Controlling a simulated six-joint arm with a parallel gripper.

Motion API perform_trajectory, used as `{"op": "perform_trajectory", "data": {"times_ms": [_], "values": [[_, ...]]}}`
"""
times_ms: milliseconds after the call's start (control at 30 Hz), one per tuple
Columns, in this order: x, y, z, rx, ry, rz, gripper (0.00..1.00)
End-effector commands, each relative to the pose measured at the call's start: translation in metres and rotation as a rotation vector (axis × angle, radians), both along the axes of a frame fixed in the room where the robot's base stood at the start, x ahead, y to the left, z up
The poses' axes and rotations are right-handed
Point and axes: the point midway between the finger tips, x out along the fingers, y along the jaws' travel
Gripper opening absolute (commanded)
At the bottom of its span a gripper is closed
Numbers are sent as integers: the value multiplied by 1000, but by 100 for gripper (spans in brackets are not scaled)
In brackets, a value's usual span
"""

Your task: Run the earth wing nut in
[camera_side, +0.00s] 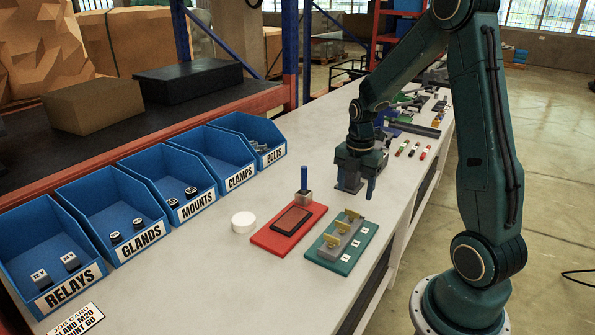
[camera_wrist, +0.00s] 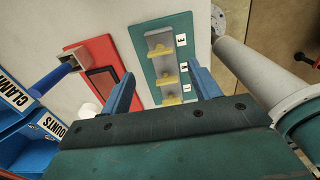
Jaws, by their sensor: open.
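A green board (camera_side: 316,254) carries a grey stepped block (camera_side: 344,232) with several brass wing nuts (camera_side: 353,214) on it. In the wrist view the nuts sit in a row beside white labels; the top label reads E, and the earth wing nut (camera_wrist: 158,50) is level with it. The lowest wing nut (camera_wrist: 171,101) is nearest my gripper. My gripper (camera_wrist: 162,74) is open and empty, with one blue finger on each side of the board in this view. In the side view my gripper (camera_side: 355,186) hangs beyond the board, apart from the nuts.
A red board (camera_side: 267,240) with a dark panel and a blue-handled tool (camera_side: 304,180) stands to the left. A white round piece (camera_side: 243,222) lies beside it. Labelled blue bins (camera_side: 120,216) line the left edge. Coloured small parts (camera_side: 413,150) lie farther back.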

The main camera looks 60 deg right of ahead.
Motion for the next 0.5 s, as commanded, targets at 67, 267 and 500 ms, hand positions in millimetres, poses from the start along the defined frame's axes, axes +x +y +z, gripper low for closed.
{"op": "perform_trajectory", "data": {"times_ms": [67,267,500], "values": [[-1,1,-13,2,4,0,62],[-1,1,-41,2,3,0,62],[0,0,-62,1,2,0,62]]}}
